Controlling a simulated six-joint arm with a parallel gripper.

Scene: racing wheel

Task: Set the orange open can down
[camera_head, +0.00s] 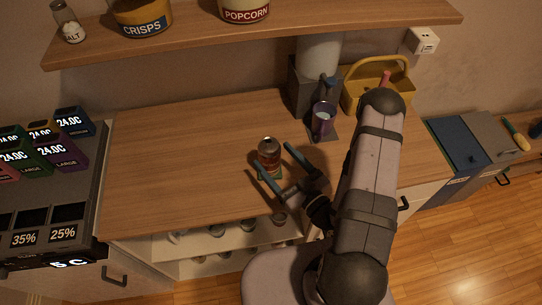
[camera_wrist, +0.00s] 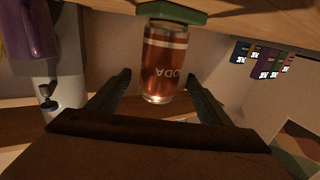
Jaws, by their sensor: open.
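The orange soda can (camera_head: 268,152) stands upright on the wooden counter, with a green flat piece (camera_head: 277,174) at its base. In the wrist view, which is upside down, the can (camera_wrist: 163,62) shows its label inverted and its base against the green piece (camera_wrist: 172,14). My gripper (camera_head: 273,160) is open, one finger to each side of the can. In the wrist view the gripper (camera_wrist: 158,74) shows a gap between each finger and the can. I cannot tell how deep the can sits between the fingers.
A purple cup (camera_head: 323,118) stands on a machine (camera_head: 307,88) behind and right of the can. A yellow basket (camera_head: 378,90) is beyond it. Priced boxes (camera_head: 62,147) sit at left. A shelf (camera_head: 200,38) hangs above. The counter's left half is clear.

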